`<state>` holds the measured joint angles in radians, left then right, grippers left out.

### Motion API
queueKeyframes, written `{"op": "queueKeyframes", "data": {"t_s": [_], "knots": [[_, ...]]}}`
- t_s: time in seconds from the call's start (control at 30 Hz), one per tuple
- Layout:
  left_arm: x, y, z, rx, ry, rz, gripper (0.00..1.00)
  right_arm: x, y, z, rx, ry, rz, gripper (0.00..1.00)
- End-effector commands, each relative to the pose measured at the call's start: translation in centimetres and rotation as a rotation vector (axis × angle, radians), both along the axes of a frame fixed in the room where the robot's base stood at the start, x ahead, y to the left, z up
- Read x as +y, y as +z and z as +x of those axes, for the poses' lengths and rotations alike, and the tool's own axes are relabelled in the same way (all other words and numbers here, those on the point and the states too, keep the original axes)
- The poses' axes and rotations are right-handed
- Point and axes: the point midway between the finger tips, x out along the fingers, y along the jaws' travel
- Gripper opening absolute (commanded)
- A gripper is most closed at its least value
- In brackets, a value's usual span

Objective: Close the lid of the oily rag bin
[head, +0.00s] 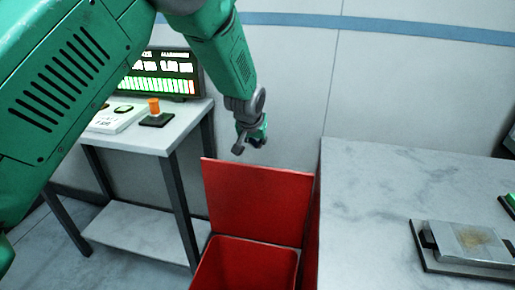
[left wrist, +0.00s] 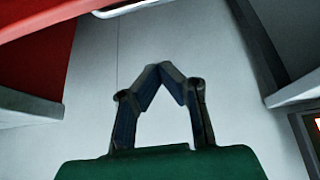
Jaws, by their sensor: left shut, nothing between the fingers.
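The red oily rag bin (head: 246,262) stands on the floor between the two tables in the head view. Its red lid (head: 258,203) is open and stands upright at the back of the bin. My left gripper (head: 250,145) is just above the top edge of the lid, apart from it in the picture. It is shut and empty. In the left wrist view the fingertips (left wrist: 160,72) meet, with the pale wall behind them. A red surface (left wrist: 38,45) fills the upper left of that view; I cannot tell which part of the bin it is. My right gripper is not in view.
A marble-topped table (head: 375,215) stands close on the right of the bin, with a metal block fixture (head: 468,243) on it. A small table (head: 165,136) on the left holds a display (head: 165,75) and an orange button (head: 154,106). The wall is close behind.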

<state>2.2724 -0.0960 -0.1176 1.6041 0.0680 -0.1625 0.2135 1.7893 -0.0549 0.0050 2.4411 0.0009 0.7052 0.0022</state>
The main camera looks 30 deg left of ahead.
Motion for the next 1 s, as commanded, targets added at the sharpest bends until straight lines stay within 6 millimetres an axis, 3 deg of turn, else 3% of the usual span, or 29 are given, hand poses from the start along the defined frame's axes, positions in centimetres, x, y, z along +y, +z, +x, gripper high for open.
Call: {"op": "queueKeyframes", "data": {"t_s": [0.2, 0.43, 0.7, 1.0], "knots": [[0.2, -4.1, 2.2, 0.002, -0.001, 0.001, 0.0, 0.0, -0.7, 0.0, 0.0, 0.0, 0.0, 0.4], [1.0, -7.4, 4.0, 0.001, -0.001, -0.001, 0.0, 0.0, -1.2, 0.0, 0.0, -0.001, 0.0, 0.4], [0.2, -7.7, 1.1, 0.002, -0.001, -0.001, 0.0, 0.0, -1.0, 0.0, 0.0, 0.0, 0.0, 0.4], [-0.1, -7.9, 0.2, 0.001, -0.002, 0.001, 0.0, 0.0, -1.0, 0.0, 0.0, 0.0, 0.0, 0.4]]}}
